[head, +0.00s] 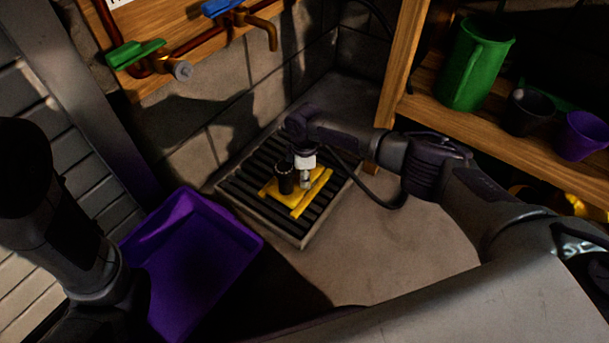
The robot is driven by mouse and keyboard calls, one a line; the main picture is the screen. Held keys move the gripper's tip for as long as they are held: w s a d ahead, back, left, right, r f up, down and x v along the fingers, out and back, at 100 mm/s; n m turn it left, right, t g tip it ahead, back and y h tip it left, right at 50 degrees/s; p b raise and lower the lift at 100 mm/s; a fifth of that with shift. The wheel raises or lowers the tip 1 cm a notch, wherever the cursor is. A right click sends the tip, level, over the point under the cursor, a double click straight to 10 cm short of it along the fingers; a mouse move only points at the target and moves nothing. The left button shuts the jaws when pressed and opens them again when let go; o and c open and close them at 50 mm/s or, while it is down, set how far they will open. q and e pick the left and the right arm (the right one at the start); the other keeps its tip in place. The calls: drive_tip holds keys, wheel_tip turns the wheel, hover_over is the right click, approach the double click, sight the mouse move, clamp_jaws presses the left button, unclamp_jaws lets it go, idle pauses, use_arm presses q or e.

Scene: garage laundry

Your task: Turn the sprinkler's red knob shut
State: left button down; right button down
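The sprinkler's yellow base (312,201) lies on a dark slatted drain grate (250,198) near the picture's middle. A dark upright cylinder (285,178) stands on the base, just left of my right gripper. I see no red knob; it may be hidden by my gripper. My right gripper (305,184) reaches in from the right and points down over the yellow base. Its fingers are small and blurred, so I cannot tell whether they are open or touching anything. My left arm shows at the left edge, but its gripper does not.
A purple tray (185,255) lies on the floor left of the grate. Green-handled (136,53) and blue-handled (222,7) taps are on the wall above. A wooden shelf (490,135) at right holds a green jug (474,65) and cups. A dark hose curves beside the grate.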

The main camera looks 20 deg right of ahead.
drive_tip(key=shift+n, duration=0.3)
drive_tip(key=shift+n+p, duration=0.6)
drive_tip(key=shift+n, duration=0.3)
drive_tip(key=shift+n+p, duration=0.3)
drive_tip(key=shift+n, duration=1.4)
drive_tip(key=c, duration=1.1)
unclamp_jaws()
drive_tip(key=shift+c, duration=0.2)
drive_tip(key=shift+r, duration=0.1)
wheel_tip(320, 180, up, 12)
